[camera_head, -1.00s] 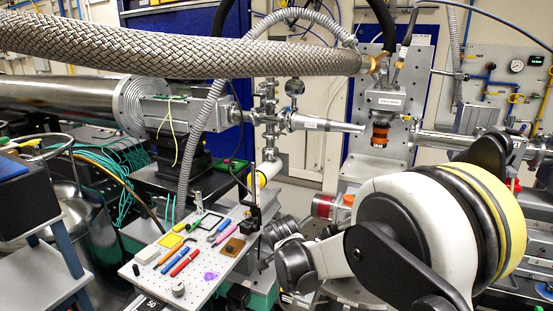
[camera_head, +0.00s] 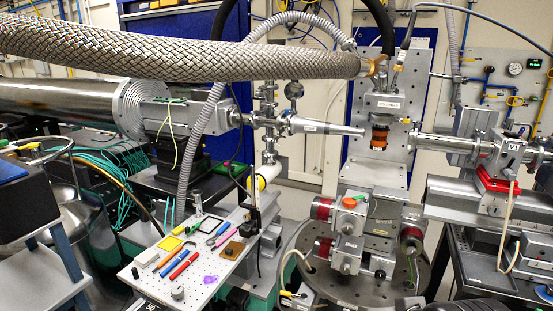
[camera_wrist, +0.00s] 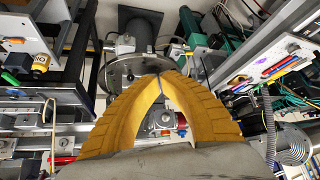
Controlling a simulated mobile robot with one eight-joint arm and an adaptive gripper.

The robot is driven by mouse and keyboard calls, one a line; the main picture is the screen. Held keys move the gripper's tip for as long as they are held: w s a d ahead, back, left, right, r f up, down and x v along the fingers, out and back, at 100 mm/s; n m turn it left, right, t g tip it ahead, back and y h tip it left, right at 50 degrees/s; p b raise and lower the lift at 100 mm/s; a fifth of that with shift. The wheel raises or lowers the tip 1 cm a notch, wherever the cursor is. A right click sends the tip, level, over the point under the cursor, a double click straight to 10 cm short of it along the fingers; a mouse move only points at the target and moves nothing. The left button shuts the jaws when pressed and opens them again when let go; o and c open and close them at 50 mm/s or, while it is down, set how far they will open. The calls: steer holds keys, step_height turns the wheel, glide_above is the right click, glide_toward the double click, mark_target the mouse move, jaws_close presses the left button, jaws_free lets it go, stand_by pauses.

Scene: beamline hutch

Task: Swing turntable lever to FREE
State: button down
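The turntable (camera_head: 408,284) is a round grey plate with holes, low at the centre right of the head view. Motor stages with red and orange parts (camera_head: 349,203) stand on it. In the wrist view, the round grey turntable (camera_wrist: 118,70) lies beyond my fingertips. I cannot make out the lever or its FREE marking with certainty in either view. My gripper (camera_wrist: 160,76) has two yellow ribbed fingers whose tips come together, with nothing clearly held between them. They cover part of the turntable area. The gripper does not show in the head view.
A perforated tool board (camera_head: 212,283) with pens and small parts stands left of the turntable. A beam pipe on a rail (camera_head: 460,200) stands to the right. A braided hose (camera_head: 180,56) crosses above. Cables (camera_head: 284,268) hang at the turntable's left edge.

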mark_target(294, 295)
steer(key=w+a+f+n+g+p, duration=0.15)
steer(key=w+a+n, duration=0.25)
steer(key=w+n, duration=0.6)
steer(key=w+a+f+n+g, duration=0.15)
steer(key=w+a+n, duration=0.4)
steer(key=w, duration=0.75)
steer(key=w+a+f+n, duration=0.35)
steer(key=f+n, duration=0.25)
steer(key=f, duration=0.3)
steer(key=w+a+f+n+g, duration=0.1)
steer(key=w+a+f+n, duration=0.1)
steer(key=w+f+n, duration=0.5)
steer(key=w+a+f+n, duration=0.1)
steer(key=a+f+n, duration=0.3)
steer(key=f, duration=0.7)
steer(key=w+d+f+b, duration=0.2)
steer(key=w+f+b, duration=0.3)
steer(key=f, duration=0.5)
steer(key=shift+w+f+n+h+b, duration=0.2)
steer(key=shift+w+n+h+b, duration=0.15)
steer(key=shift+w, duration=0.1)
steer(key=shift+d, duration=0.1)
